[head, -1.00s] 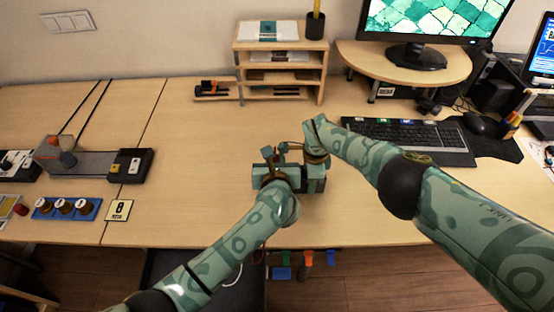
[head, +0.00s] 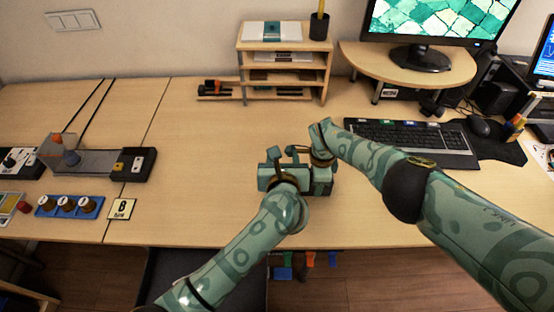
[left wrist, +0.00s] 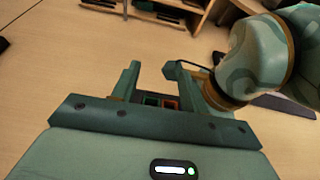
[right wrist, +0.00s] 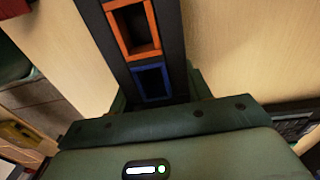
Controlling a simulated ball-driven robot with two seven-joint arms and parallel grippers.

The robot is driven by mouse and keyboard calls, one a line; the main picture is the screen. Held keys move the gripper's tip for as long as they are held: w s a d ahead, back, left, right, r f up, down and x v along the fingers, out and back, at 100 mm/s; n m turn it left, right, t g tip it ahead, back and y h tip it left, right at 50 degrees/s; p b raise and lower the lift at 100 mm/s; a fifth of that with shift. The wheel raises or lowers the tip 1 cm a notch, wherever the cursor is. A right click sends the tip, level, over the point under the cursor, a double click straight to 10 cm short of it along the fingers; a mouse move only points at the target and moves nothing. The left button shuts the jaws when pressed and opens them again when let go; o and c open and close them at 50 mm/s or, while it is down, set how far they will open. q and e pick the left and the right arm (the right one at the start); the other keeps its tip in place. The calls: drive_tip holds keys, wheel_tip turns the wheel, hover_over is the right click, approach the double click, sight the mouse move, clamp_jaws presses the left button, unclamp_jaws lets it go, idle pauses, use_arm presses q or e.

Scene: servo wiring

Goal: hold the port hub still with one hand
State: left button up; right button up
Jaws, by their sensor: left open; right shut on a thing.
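The port hub (right wrist: 173,35) is a dark bar with coloured port frames. In the right wrist view an orange frame and a blue frame (right wrist: 152,83) face up. My right gripper (right wrist: 157,92) is shut on the hub near the blue port. In the left wrist view, green and orange ports of the hub (left wrist: 155,101) show low between the fingers of my left gripper (left wrist: 151,68), which is open. The fingers stand apart on either side of the ports; contact is not clear. In the head view, my left gripper (head: 283,154) and right wrist hide most of the hub.
A keyboard (head: 410,140) lies right of the grippers, below the monitor stand. A small wooden shelf (head: 285,75) stands behind. A slider device (head: 95,160) and a blue block with knobs (head: 70,207) are at the left. The desk between them and the grippers is clear.

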use_arm(q)
drive_tip(key=o, duration=0.5)
drive_tip(key=s, duration=0.4)
drive_tip(key=shift+s+a+f, duration=0.1)
drive_tip(key=shift+a+f, duration=0.05)
drive_tip(key=shift+a, duration=0.25)
drive_tip(key=o, duration=0.3)
drive_tip(key=shift+s+a, duration=0.1)
drive_tip(key=shift+s, duration=0.1)
drive_tip(key=shift+o, duration=0.2)
drive_tip(key=a+f+m+t+h, duration=0.1)
drive_tip(key=a+f+m, duration=0.2)
drive_tip(key=a, duration=0.4)
drive_tip(key=a+f+m+h, duration=0.1)
drive_tip(key=a+f+m, duration=0.1)
drive_tip(key=a+m, duration=0.35)
drive_tip(key=s+f+m+g+h, duration=0.2)
drive_tip(key=s+f+g+h, duration=0.1)
drive_tip(key=s+g+h, duration=0.3)
drive_tip(key=s+f+m+g+h, duration=0.2)
drive_tip(key=s+m+g+h, duration=0.15)
drive_tip(key=s, duration=0.35)
drive_tip(key=shift+n+g, duration=0.3)
drive_tip(key=shift+g, duration=0.05)
drive_tip(key=x, duration=1.2)
drive_tip(key=shift+s+d, duration=0.15)
drive_tip(key=shift+s, duration=0.1)
